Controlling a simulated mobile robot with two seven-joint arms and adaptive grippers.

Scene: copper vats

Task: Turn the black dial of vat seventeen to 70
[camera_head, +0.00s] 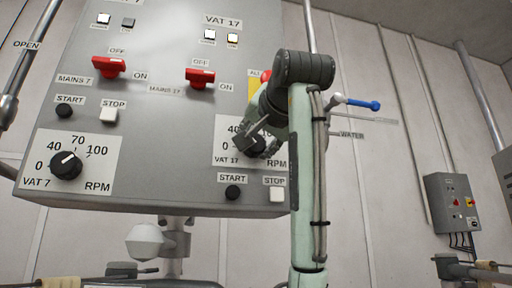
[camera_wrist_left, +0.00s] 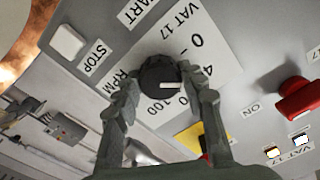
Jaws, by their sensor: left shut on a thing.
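The black dial of vat seventeen (camera_wrist_left: 158,74) sits on its white scale plate, labelled VAT 17 and RPM. My left gripper (camera_wrist_left: 158,70) is shut on the dial, one finger on each side. In the wrist view the dial's white mark points right, toward the right finger, between the 40 and 100 labels. That finger covers the 70 and part of the 40, so the exact reading cannot be told. In the head view my left gripper (camera_head: 256,141) covers much of the dial (camera_head: 256,148) and scale. My right gripper is not in view.
The VAT 7 dial (camera_head: 66,165) is at the panel's left. Red switches for mains 7 (camera_head: 108,67) and mains 17 (camera_head: 200,77) sit above. Below the held dial are a black start button (camera_head: 232,192) and white stop button (camera_head: 277,194). A blue-handled lever (camera_head: 362,104) is right of my arm.

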